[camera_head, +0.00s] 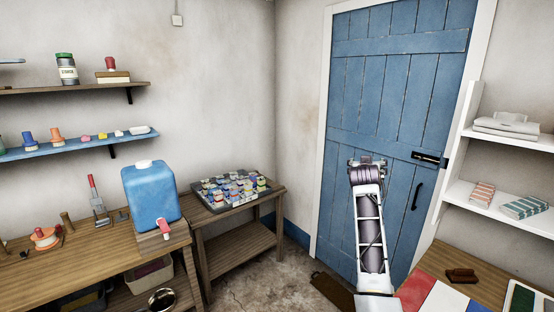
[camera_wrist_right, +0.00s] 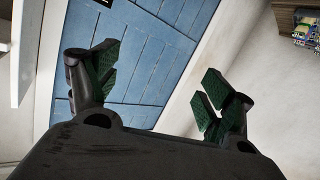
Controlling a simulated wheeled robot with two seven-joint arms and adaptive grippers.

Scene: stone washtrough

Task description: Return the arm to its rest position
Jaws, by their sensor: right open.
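My right arm (camera_head: 370,230) reaches up from the bottom right in the head view, stretched out in front of the blue door. Its gripper (camera_head: 367,163) is at the far end, seen from behind and small. In the right wrist view the gripper (camera_wrist_right: 160,78) is open, its two green-padded fingers wide apart with nothing between them. The blue door (camera_wrist_right: 150,60) shows behind the fingers. My left gripper is not in view.
A wooden workbench (camera_head: 95,262) with a blue water container (camera_head: 150,195) stands at left. A small table (camera_head: 240,207) holds a tray of colourful small items (camera_head: 232,187). At right are white shelves (camera_head: 510,215) and a wooden surface (camera_head: 450,262) near my arm.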

